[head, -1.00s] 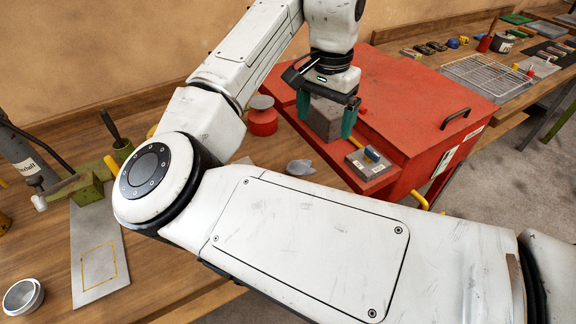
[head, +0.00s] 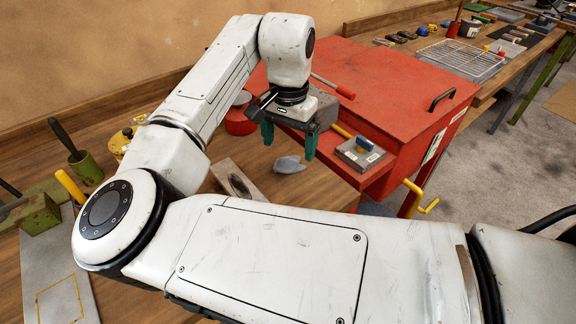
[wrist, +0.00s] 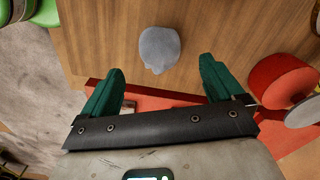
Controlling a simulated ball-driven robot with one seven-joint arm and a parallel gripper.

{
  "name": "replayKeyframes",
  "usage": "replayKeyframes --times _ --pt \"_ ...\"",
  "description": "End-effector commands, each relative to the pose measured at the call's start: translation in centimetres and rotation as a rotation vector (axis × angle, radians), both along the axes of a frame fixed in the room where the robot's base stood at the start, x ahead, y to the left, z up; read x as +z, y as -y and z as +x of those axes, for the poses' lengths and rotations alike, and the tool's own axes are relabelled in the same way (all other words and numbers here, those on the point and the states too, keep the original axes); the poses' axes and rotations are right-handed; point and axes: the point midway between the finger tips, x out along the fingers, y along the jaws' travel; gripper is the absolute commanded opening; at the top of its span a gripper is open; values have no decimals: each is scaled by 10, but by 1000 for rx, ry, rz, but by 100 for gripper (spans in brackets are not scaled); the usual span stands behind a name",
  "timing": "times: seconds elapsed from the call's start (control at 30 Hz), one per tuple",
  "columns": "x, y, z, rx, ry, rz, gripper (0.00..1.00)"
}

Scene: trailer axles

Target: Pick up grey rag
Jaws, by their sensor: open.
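The grey rag (head: 290,164) is a small crumpled lump on the wooden bench, just left of the red cabinet's front ledge. It also shows in the wrist view (wrist: 159,49), lying on the wood ahead of the fingertips and between their lines. My gripper (head: 289,146) has green fingers pointing down. It is open and empty, above the bench near the rag and not touching it. In the wrist view my gripper (wrist: 158,78) shows its two fingers wide apart.
A red cabinet (head: 385,85) with a front ledge stands right of the rag, with a grey block (head: 360,154) on the ledge. A red round container (head: 240,118) stands behind. A grey plate with a dark oval (head: 238,182) lies left of the rag.

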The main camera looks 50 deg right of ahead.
Motion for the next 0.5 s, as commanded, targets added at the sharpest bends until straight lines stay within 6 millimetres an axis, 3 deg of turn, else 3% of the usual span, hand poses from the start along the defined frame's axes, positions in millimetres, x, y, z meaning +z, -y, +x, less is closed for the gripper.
replayKeyframes --times 0.17,0.5 --pt "-12 -1 0 0 -1 1 94" --pt "-55 -1 0 0 0 1 94"
